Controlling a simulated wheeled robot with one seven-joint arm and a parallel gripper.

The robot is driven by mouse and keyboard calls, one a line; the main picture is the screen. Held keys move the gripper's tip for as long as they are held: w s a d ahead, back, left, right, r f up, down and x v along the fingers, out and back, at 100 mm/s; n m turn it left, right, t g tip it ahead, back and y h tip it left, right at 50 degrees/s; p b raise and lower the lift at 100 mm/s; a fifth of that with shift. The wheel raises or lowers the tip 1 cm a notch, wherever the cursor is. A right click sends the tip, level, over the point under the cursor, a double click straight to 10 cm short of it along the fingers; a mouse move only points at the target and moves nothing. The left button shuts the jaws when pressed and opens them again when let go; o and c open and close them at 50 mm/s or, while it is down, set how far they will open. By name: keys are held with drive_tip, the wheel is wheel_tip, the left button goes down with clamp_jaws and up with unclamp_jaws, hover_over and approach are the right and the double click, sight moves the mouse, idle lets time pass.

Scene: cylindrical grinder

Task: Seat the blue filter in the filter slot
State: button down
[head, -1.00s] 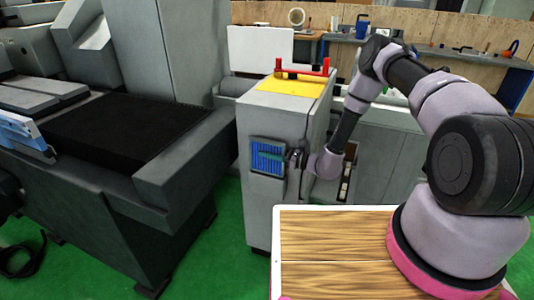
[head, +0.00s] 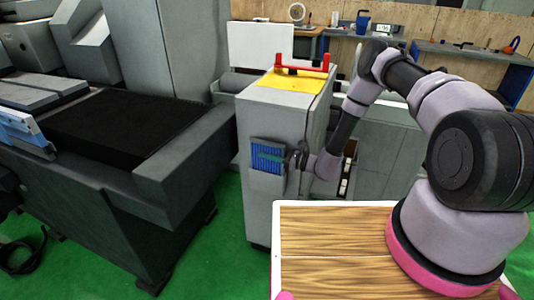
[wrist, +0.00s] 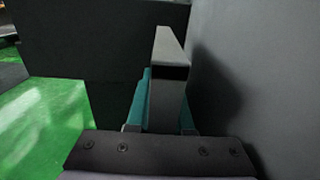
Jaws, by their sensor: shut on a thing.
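The blue filter (head: 268,157) is a ribbed blue panel at the front face of the grey cabinet (head: 270,215). It is upright, at the dark-rimmed filter slot (head: 264,140). I cannot tell how deep it sits. My gripper (head: 296,158) reaches in from the right and is shut on the filter. In the wrist view, my gripper (wrist: 163,110) shows teal fingers beside a narrow grey piece, close to a grey wall. The blue face does not show there, and the slot is largely hidden.
A yellow panel (head: 290,82) with a red handle (head: 303,63) tops the cabinet. The large grey machine (head: 120,185) stands close on the left. Green floor (head: 225,255) is free between them. My wooden-topped base is in front.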

sight(267, 169)
drive_tip(key=shift+f, duration=3.7)
drive_tip(key=c, duration=0.7)
unclamp_jaws()
drive_tip(key=v, duration=1)
drive_tip(key=shift+s+d, duration=0.15)
drive_tip(key=shift+d, duration=0.25)
